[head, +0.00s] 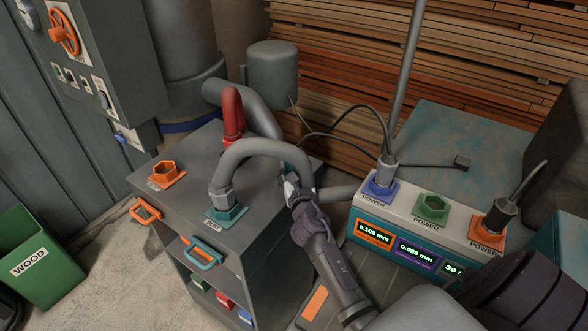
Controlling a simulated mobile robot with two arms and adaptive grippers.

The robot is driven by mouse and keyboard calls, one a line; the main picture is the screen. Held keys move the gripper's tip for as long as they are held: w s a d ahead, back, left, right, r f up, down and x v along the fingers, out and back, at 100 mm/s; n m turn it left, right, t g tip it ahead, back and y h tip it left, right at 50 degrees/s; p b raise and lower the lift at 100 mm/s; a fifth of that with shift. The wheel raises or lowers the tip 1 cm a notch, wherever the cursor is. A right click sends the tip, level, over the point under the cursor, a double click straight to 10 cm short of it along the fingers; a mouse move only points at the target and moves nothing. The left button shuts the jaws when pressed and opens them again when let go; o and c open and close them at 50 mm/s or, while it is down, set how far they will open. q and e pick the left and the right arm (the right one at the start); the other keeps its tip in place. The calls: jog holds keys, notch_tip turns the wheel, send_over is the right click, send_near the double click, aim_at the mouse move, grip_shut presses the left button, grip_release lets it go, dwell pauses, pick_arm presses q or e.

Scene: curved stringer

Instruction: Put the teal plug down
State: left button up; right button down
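A thick grey hose (258,147) arcs up from a teal-based square fitting (225,214) on the grey cabinet top. Its near end has a hexagonal grey collar standing in or on that fitting. The other side of the arc comes down to my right gripper (298,190), whose arm reaches in from the lower right. The fingertips are at the hose's lower right part. Whether they are closed around it is hidden by the gripper body and the steep view. I cannot pick out a separate teal plug with certainty. My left gripper is out of view.
An orange hexagonal socket (166,173) and a red curved pipe (232,115) are on the cabinet (190,224). A power box (408,218) with blue, green and orange sockets stands right. A green wood bin (34,262) is left. Concrete floor (110,268) is clear.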

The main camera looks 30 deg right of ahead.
jog(key=shift+a, duration=0.25)
jog(key=c, duration=1)
grip_release()
jog(key=shift+o, duration=1.4)
jog(key=shift+f, duration=0.1)
jog(key=shift+r, duration=0.2)
jog(key=shift+s, duration=0.2)
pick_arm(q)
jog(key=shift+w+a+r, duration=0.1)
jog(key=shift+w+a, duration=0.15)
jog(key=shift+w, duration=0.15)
pick_arm(e)
jog(key=v, duration=1.1)
jog(key=shift+s, duration=0.35)
jog(key=shift+a, duration=0.1)
